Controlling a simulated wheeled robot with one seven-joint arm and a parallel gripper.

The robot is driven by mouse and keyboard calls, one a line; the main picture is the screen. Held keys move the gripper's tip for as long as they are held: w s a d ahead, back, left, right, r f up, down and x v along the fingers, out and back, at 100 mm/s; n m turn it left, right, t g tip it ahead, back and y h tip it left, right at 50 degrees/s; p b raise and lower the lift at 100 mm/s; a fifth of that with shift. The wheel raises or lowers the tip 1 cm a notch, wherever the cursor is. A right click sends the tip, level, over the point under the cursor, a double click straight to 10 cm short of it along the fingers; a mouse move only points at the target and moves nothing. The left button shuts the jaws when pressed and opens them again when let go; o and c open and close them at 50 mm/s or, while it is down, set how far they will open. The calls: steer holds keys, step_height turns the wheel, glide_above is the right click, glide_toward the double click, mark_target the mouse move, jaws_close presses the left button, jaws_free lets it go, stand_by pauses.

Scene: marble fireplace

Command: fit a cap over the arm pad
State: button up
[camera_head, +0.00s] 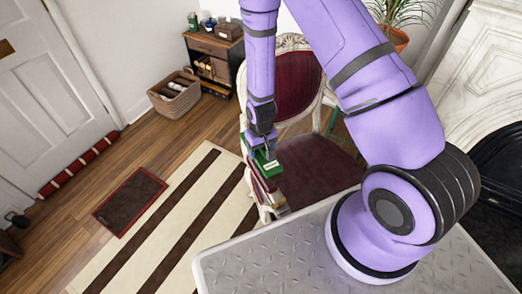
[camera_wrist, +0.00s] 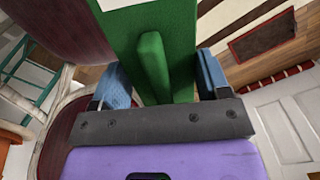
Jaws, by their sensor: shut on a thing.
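My gripper (camera_head: 263,146) is shut on a green cap (camera_head: 268,166), its fingers pointing down by the chair's near arm. In the wrist view the cap (camera_wrist: 182,45) is a broad green block with a raised green grip (camera_wrist: 153,65) between my two blue fingers (camera_wrist: 165,84). A pale label shows on its top edge. The armchair (camera_head: 284,42) has a cream frame and dark red upholstery. A red arm pad (camera_head: 258,182) shows partly below the cap. The cap hides much of it, and I cannot tell whether they touch.
The chair's red seat (camera_head: 318,172) lies right of the cap. My metal deck edge is just below the chair. A striped rug (camera_head: 165,230), a small dark mat (camera_head: 130,201), a basket (camera_head: 175,97) and a wooden cabinet (camera_head: 213,62) lie to the left. A white fireplace stands at right.

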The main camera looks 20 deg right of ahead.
steer(key=shift+s+a+f, duration=0.15)
steer(key=shift+s+f, duration=0.3)
steer(key=shift+f, duration=4.65)
steer(key=shift+f, duration=0.1)
steer(key=o, duration=1)
step_height(320, 180, up, 11)
steer(key=shift+f, duration=0.1)
